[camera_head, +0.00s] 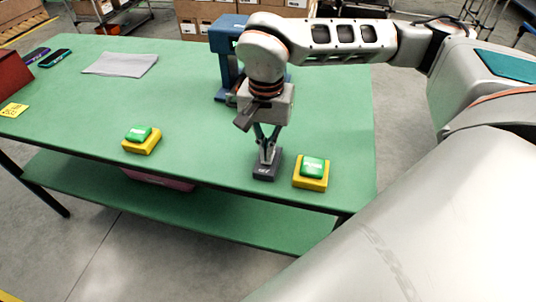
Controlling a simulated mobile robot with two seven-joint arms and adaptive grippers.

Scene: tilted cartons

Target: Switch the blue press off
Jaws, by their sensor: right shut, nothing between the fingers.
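The blue press (228,38) stands at the back of the green table, partly hidden behind my right arm. A dark grey switch box (263,172) sits near the table's front edge. My right gripper (267,158) points down right over this box, shut and empty, its fingertips at or just above the box top; I cannot tell if they touch. A yellow box with a green button (312,170) is just right of the grey box. Another yellow box with a green button (140,138) is farther left. My left gripper is out of view.
The green table (190,105) is mostly clear in the middle. A grey cloth or sheet (120,64) lies at the back left. Two dark flat items (54,58), a red box (12,72) and a yellow note (13,110) are at far left. Cartons (196,22) stand behind.

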